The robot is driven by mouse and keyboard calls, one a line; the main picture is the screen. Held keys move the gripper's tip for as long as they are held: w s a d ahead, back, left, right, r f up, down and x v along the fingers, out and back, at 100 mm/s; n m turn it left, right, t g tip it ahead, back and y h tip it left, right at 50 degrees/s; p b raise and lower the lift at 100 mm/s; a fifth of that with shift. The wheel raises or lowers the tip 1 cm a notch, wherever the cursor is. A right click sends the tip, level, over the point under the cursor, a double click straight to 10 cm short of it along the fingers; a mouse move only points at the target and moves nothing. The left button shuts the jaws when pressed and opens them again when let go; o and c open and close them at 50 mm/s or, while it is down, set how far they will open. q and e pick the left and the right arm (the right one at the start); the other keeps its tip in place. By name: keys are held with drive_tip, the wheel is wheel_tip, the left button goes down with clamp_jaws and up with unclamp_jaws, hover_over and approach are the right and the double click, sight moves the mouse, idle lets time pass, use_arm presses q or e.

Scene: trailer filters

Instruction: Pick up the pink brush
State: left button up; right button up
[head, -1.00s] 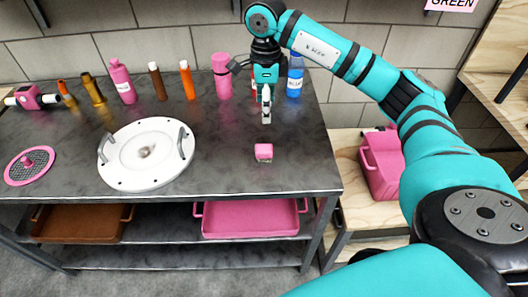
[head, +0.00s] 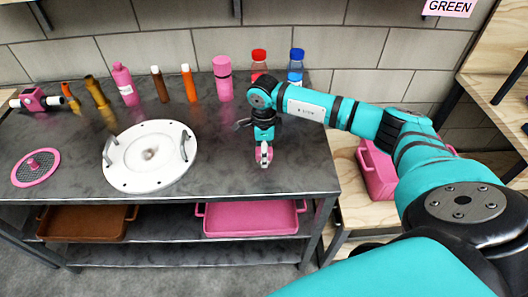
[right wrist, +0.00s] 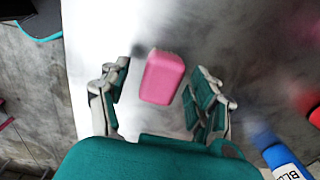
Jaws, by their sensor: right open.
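The pink brush (right wrist: 162,76) is a small pink block standing on the grey metal table (head: 225,178). In the right wrist view it lies between the two spread fingers of my right gripper (right wrist: 160,88), with a gap on each side. In the head view my right gripper (head: 264,157) points down right over the brush and hides most of it. The right gripper is open and empty. My left gripper is not in view.
A white round plate with handles (head: 128,176) lies left of the gripper. Several bottles, including a pink tumbler (head: 223,82) and a blue bottle (head: 295,68), line the back. A pink tray (head: 250,222) sits on the shelf below.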

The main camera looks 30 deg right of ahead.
drive_tip(key=shift+f, duration=0.8)
drive_tip(key=shift+c, duration=0.4)
drive_tip(key=c, duration=1.2)
drive_tip(key=shift+r, duration=0.15)
drive_tip(key=shift+w+r, duration=0.1)
drive_tip(key=shift+r, duration=0.55)
drive_tip(key=shift+s+a+r+b, duration=0.1)
drive_tip(key=shift+s+r+b, duration=0.05)
drive_tip(key=shift+r+b, duration=0.3)
drive_tip(key=shift+s+r+b, duration=0.15)
drive_tip(key=shift+r+b, duration=0.05)
drive_tip(key=shift+r, duration=0.3)
drive_tip(key=s+a+r+b, duration=0.1)
drive_tip(key=s+a+b, duration=0.1)
drive_tip(key=s+a, duration=0.7)
drive_tip(key=s, duration=0.3)
drive_tip(key=shift+s+r+b, duration=0.3)
drive_tip(key=shift+b, duration=0.1)
